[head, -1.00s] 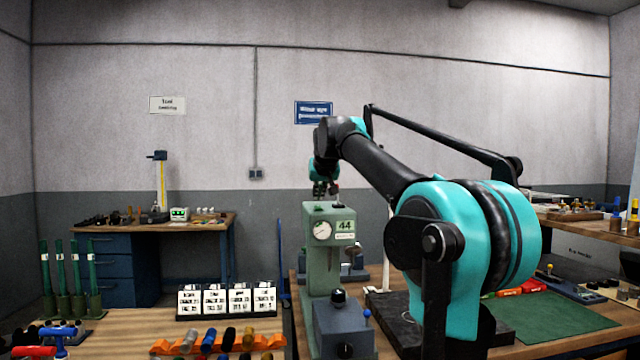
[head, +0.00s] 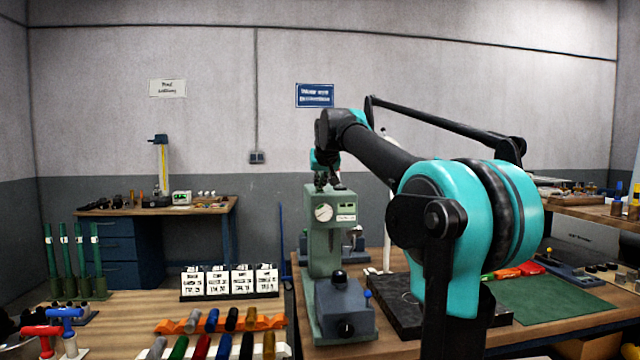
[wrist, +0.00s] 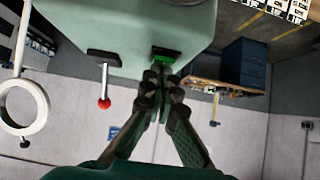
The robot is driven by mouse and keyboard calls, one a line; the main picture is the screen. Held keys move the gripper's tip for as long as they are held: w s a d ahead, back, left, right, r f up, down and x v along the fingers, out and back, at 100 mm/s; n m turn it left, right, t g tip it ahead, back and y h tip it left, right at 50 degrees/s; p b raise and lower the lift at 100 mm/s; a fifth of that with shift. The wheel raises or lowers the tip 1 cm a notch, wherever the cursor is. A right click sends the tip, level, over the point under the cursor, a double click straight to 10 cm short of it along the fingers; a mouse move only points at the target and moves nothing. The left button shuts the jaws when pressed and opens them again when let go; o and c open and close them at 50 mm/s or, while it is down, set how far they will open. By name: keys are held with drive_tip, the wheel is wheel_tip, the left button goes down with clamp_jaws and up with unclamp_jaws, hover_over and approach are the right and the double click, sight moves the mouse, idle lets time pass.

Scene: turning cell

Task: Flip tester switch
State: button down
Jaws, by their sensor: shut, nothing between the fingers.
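The tester is a green machine (head: 326,262) on the right-hand bench, with a round white dial (head: 323,212) and a small display panel (head: 346,209). The panel's digits are too small to read. In the wrist view the tester body (wrist: 130,22) fills the upper left. On it are a green rocker switch (wrist: 163,58) in a black frame and a lever with a red ball (wrist: 104,103). My gripper (wrist: 158,74) is shut and empty, its fingertips close to the green switch. I cannot tell whether they touch it. In the head view my gripper (head: 325,181) is just above the tester's top.
A white ring on a rod (wrist: 25,110) is left in the wrist view. A dark blue box with knobs (head: 343,308) stands before the tester. A green mat (head: 555,298) lies right.

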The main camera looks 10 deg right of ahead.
drive_tip(key=shift+w, duration=0.15)
drive_tip(key=shift+w+r, duration=0.2)
drive_tip(key=shift+w, duration=0.4)
drive_tip(key=shift+r, duration=0.1)
drive_tip(key=shift+r, duration=0.2)
drive_tip(key=r, duration=0.3)
drive_tip(key=shift+w+r, duration=0.25)
drive_tip(key=shift+r, duration=0.15)
drive_tip(key=w+r+v, duration=0.1)
drive_tip(key=v, duration=0.8)
drive_tip(key=shift+r, duration=0.5)
